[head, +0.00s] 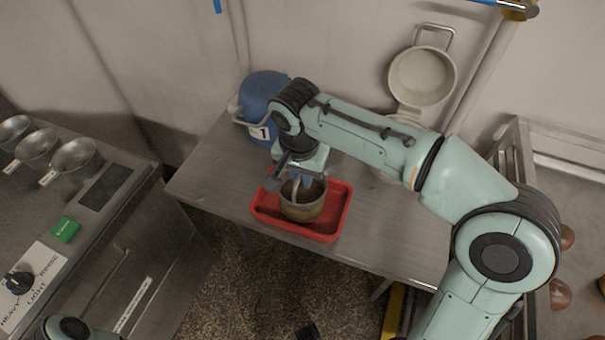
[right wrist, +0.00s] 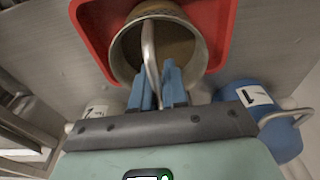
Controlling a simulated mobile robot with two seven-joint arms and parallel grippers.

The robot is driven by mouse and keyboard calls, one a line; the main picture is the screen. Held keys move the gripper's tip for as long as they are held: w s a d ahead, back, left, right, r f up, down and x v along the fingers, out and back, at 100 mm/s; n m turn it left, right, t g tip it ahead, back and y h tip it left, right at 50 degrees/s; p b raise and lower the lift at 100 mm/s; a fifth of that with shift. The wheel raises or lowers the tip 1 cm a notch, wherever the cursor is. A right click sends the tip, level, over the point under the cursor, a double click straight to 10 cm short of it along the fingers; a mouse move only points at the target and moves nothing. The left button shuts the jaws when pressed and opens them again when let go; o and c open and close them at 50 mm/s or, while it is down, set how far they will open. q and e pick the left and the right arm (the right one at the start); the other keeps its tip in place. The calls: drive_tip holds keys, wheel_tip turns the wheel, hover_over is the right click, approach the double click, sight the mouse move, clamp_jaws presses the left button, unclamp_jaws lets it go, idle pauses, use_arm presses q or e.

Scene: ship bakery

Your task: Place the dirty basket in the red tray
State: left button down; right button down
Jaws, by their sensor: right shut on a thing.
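The dirty basket (head: 303,208) is a round, brownish metal pot with a handle. It is in the red tray (head: 325,237), inside its rim; I cannot tell whether it touches the tray floor. The right wrist view shows the basket (right wrist: 197,55) over the red tray (right wrist: 222,20), with its curved metal handle running to my fingers. My right gripper (head: 302,181) is above the basket, shut on its handle; its blue fingertips (right wrist: 160,88) show in the right wrist view. My left gripper is not in view.
The tray stands on a metal table (head: 215,180). A blue container (head: 262,92) marked 1 stands behind the tray. A pale pot (head: 422,77) hangs on the wall. A counter (head: 125,215) with several metal bowls is at left. The tabletop left of the tray is bare.

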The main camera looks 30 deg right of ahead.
drive_tip(key=shift+f, duration=0.1)
drive_tip(key=c, duration=1.6)
unclamp_jaws()
drive_tip(key=shift+f, duration=0.1)
drive_tip(key=o, duration=0.5)
drive_tip(key=shift+c, duration=0.2)
drive_tip(key=r+p, duration=0.1)
drive_tip(key=r, duration=0.3)
drive_tip(key=r+p, duration=0.1)
drive_tip(key=r, duration=0.3)
drive_tip(key=s+a+r, duration=0.1)
drive_tip(key=r, duration=0.3)
drive_tip(key=shift+r+p, duration=0.2)
drive_tip(key=shift+p, duration=0.2)
drive_tip(key=shift+a, duration=0.1)
